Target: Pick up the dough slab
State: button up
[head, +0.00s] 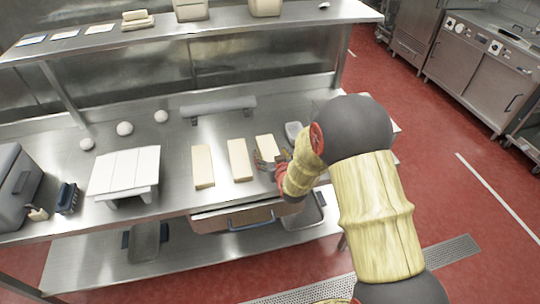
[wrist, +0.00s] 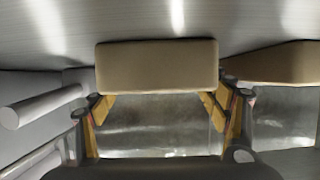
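Three pale, oblong dough slabs lie on the steel table: a left one (head: 203,166), a middle one (head: 239,160) and a right one (head: 265,147). My gripper (head: 269,164) is low at the near end of the right slab, and my arm hides part of that area. In the wrist view one slab (wrist: 157,67) spans the gap between the spread fingers of my gripper (wrist: 160,103). The fingertips meet its lower edge, partly hidden; I cannot tell if they touch it. Another slab (wrist: 268,62) shows at the right.
A white slatted stand (head: 125,170), a dark blue item (head: 67,198) and a grey box (head: 18,185) are on the left of the table. A grey roller (head: 218,107) and several white balls lie behind. A shelf (head: 200,28) overhangs the back. A small light tray (head: 294,131) is beside my gripper.

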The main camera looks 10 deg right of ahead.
jog(key=shift+c, duration=1.2)
jog(key=shift+r, duration=0.1)
jog(key=c, duration=1.4)
